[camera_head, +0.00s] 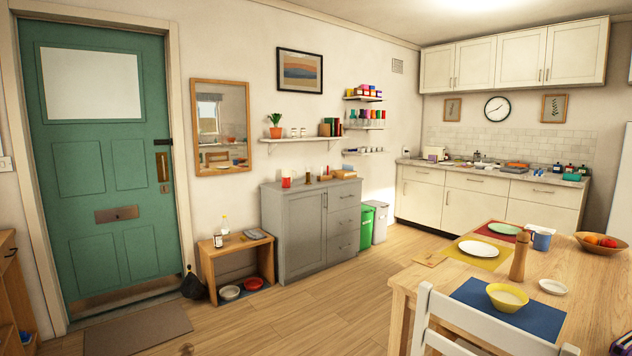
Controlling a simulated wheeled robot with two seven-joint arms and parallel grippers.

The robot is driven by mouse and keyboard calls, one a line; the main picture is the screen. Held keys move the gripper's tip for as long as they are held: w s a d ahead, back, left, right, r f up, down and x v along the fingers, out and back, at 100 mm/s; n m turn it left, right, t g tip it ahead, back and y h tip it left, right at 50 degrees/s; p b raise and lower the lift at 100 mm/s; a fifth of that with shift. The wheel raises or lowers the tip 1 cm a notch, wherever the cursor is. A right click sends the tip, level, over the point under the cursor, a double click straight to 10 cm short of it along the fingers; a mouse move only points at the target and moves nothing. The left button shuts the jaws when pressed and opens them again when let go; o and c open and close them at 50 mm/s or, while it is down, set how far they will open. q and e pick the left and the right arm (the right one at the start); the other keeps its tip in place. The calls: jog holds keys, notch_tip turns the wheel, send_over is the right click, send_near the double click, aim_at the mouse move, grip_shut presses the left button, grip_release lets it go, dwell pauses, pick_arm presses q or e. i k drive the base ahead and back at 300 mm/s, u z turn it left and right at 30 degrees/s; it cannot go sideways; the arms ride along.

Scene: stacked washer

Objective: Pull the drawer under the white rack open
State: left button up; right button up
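No white rack is plain to see in the head view, and no stacked washer shows. The drawers in sight are those of the grey cabinet (305,228) by the wall, stacked on its right side, and the cream kitchen base units (480,201) at the back right. All these drawer fronts look shut. White wall shelves (300,139) hang above and beside the grey cabinet, but I cannot tell whether the task means any of them. Neither of my grippers is in view.
A wooden table (455,283) with plates and a white chair (480,325) fills the lower right. A low wooden bench (237,246) stands left of the grey cabinet. A green door (98,160) and doormat (135,328) are at left. The middle floor is clear.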

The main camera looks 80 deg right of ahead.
aim_at(560, 196)
jog(key=z, duration=4.15)
jog(key=k, duration=1.65)
jog(key=u, duration=1.05)
jog(key=i, duration=6.55)
jog(key=z, duration=0.1)
